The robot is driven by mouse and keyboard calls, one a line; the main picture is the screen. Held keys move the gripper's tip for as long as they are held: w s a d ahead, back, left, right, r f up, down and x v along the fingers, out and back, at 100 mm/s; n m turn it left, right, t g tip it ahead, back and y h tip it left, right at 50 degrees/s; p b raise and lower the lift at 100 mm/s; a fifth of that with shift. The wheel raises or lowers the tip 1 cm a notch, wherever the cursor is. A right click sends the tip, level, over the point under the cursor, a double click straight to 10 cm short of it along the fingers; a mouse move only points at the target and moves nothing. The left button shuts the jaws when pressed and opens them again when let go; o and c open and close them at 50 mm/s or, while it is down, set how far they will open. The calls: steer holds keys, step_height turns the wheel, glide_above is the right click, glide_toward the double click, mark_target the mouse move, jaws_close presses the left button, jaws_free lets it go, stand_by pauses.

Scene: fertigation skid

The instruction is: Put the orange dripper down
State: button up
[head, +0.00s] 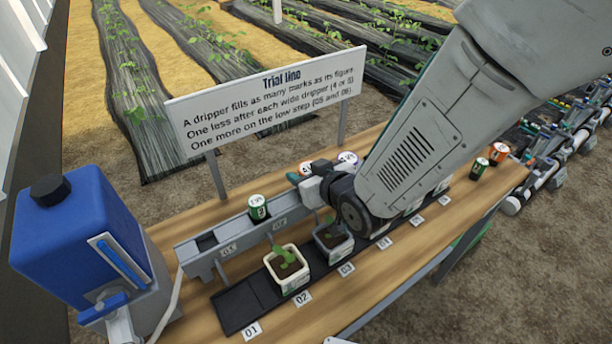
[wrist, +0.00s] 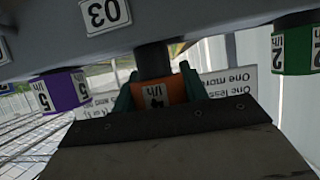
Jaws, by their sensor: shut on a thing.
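My gripper (wrist: 156,90) is shut on the orange dripper (wrist: 155,94), which has a white label ending in "l/h". One teal finger lies on each side of it. In the wrist view its dark stem meets the grey rail (wrist: 200,14) near the "03" plate; I cannot tell whether it is fully seated. In the head view my gripper (head: 304,180) is at the rail (head: 243,228), and my arm hides much of that part. The orange dripper (head: 306,167) shows there only as a small top.
A green dripper (head: 258,208) and a purple one (head: 347,158) stand on the rail either side of my gripper. Potted seedlings (head: 287,268) stand in front on a black strip. A blue tank (head: 85,240) is at the left, a sign (head: 270,100) behind. Loose drippers (head: 498,153) stand at right.

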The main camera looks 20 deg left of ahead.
steer(key=shift+s+a+f, duration=0.1)
steer(key=shift+s+f, duration=0.05)
steer(key=shift+f, duration=0.25)
steer(key=shift+s+a+f, duration=0.1)
steer(key=shift+s+f, duration=0.05)
steer(key=shift+f, duration=0.25)
steer(key=shift+c, duration=0.5)
steer(key=shift+s+a+f, duration=0.1)
steer(key=shift+s, duration=0.05)
jaws_close()
steer(key=shift+a+f, duration=0.1)
steer(key=shift+f, duration=0.35)
steer(key=o, duration=1.2)
jaws_free()
steer(key=shift+o, duration=0.2)
steer(key=shift+g, duration=0.3)
